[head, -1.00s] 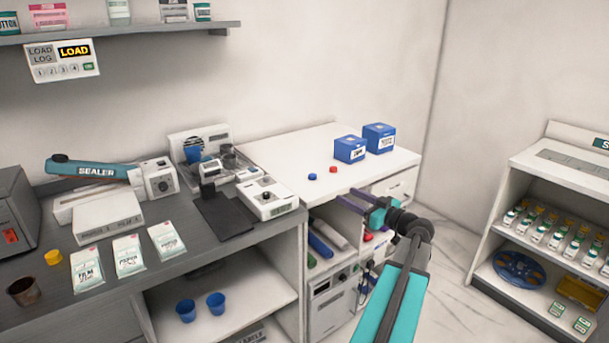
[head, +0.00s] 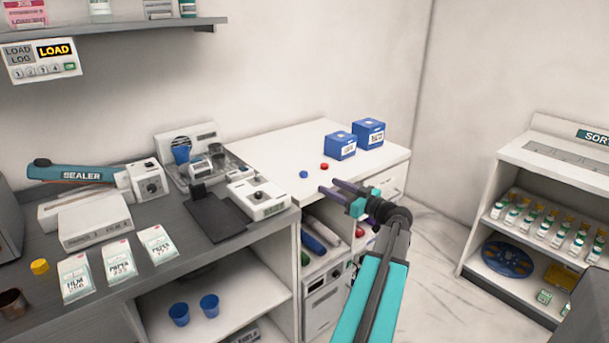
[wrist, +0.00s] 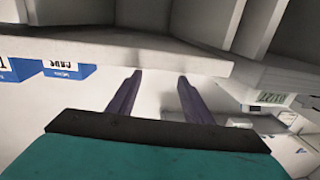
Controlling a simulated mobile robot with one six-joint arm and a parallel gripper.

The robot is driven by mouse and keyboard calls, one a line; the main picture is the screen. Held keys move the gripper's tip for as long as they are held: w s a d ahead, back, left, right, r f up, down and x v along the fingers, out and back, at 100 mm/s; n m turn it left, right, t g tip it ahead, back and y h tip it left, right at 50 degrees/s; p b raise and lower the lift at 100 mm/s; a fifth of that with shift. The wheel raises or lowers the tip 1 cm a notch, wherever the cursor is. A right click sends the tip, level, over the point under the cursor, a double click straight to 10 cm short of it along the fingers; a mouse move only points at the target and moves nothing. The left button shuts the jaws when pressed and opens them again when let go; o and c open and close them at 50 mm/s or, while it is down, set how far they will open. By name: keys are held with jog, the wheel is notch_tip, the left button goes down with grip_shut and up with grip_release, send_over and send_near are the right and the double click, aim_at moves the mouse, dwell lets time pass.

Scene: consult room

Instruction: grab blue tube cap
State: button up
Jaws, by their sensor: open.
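The blue tube cap (head: 303,174) lies on the white cabinet top, near its front left part. A red cap (head: 324,166) lies just behind and to the right of it. My gripper (head: 328,186) is open and empty, with its two purple fingers pointing left. In the head picture the fingertips are in front and to the right of the blue cap, apart from it. In the wrist view my open fingers (wrist: 157,78) show with nothing between them. I cannot make out either cap in the wrist view.
Two blue boxes (head: 340,146) (head: 368,133) stand at the back right of the white cabinet top (head: 270,150). They also show at the left of the wrist view (wrist: 68,70). A grey counter with a sealer (head: 75,173) stands to the left. The cabinet top around the caps is clear.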

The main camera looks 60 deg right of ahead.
send_near(307, 174)
jog(key=shift+w+d+p, duration=0.15)
jog(key=shift+w+p, duration=0.25)
jog(key=shift+w, duration=1.35)
jog(key=shift+w, duration=0.1)
jog(key=shift+w+d+p, duration=0.2)
jog(key=shift+w+p, duration=0.1)
jog(key=shift+w, duration=0.5)
jog(key=shift+w+d+p, duration=0.25)
jog(key=shift+w, duration=0.55)
jog(key=shift+w+d+p, duration=0.2)
jog(key=shift+w+p, duration=0.1)
jog(key=shift+w, duration=0.5)
jog(key=c, duration=1.1)
